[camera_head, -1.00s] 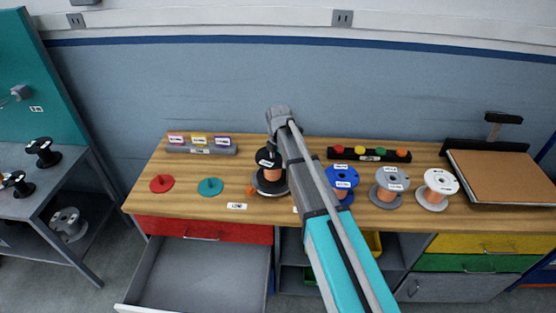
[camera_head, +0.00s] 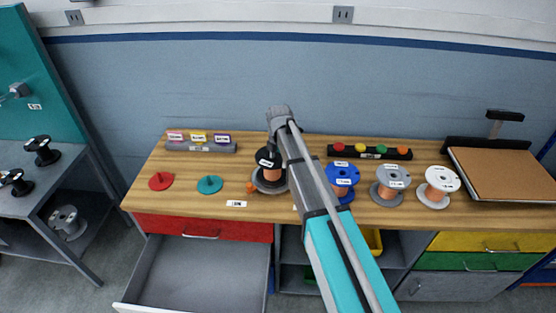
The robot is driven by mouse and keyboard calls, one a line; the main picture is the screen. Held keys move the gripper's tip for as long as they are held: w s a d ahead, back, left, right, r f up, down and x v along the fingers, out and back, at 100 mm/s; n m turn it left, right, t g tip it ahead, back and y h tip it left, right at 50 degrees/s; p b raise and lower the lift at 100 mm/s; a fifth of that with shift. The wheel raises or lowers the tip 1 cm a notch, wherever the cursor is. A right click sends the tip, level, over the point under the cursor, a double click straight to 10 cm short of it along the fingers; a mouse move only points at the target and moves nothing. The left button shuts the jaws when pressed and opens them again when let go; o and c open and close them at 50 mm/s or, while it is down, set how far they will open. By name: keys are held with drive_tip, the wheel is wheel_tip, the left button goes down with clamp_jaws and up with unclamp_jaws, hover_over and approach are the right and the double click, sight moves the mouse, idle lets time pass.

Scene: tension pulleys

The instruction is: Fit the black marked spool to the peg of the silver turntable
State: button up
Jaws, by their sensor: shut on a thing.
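The black marked spool (camera_head: 268,158) has a pale label on its top flange and copper-coloured winding below. It stands upright at or just above the silver turntable (camera_head: 258,186), whose grey rim shows around its foot. The turntable's peg is hidden by the spool, and I cannot tell whether the spool is seated on it. My gripper (camera_head: 271,145) comes down from above and is shut on the spool's upper part. My arm covers part of the gripper and the fingers are hard to make out.
A red turntable (camera_head: 161,182) and a teal turntable (camera_head: 209,185) lie to the left. An orange piece (camera_head: 250,188) is beside the silver turntable. Blue (camera_head: 342,173), grey (camera_head: 391,174) and white (camera_head: 442,178) spools stand right of my arm. An open drawer (camera_head: 196,275) juts out below.

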drive_tip(key=o, duration=1.2)
drive_tip(key=shift+c, duration=0.2)
